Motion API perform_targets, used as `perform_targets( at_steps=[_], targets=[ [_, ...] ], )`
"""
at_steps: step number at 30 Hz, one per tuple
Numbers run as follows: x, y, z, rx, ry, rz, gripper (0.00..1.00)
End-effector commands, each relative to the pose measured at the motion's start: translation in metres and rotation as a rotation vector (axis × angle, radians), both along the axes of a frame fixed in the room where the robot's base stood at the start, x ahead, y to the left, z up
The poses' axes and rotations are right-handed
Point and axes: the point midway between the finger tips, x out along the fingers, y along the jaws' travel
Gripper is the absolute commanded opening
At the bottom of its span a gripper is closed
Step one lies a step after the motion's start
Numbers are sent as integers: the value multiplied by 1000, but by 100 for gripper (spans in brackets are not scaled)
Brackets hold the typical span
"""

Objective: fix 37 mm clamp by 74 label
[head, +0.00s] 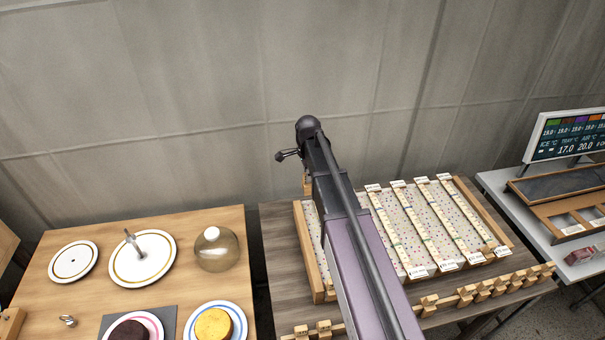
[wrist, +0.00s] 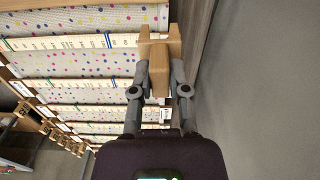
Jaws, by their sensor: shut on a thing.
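My gripper (wrist: 159,75) is shut on a pale wooden clamp (wrist: 160,52), with one grey finger on each side of it. The clamp's forked end points away from my gripper and lies at the end of a marked strip (wrist: 75,42) in the wrist view. I cannot tell whether the fork touches or straddles the strip. In the head view a bit of wood, apparently the clamp (head: 307,187), shows beside my arm, which hides most of that area. White labels (head: 420,271) sit at the strip ends; their numbers are too small to read.
The dotted board (head: 407,212) has wooden side rails and several strips. More wooden clamps (head: 485,289) sit on a bar along the table's front. A left table holds plates (head: 74,262), cakes (head: 213,324) and a glass dome (head: 216,254). A screen (head: 567,137) stands right. The wall is close behind.

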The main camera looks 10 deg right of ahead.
Motion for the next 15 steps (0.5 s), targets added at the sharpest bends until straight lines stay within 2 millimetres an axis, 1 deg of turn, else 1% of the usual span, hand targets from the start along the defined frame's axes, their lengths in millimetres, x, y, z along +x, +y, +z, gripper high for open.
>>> perform_targets(
  at_steps=[5, 15],
  targets=[
    [4, 1, 1, 0, 0, -51, 0],
    [4, 3, 1, 0, 0, -55, 0]
  ],
)
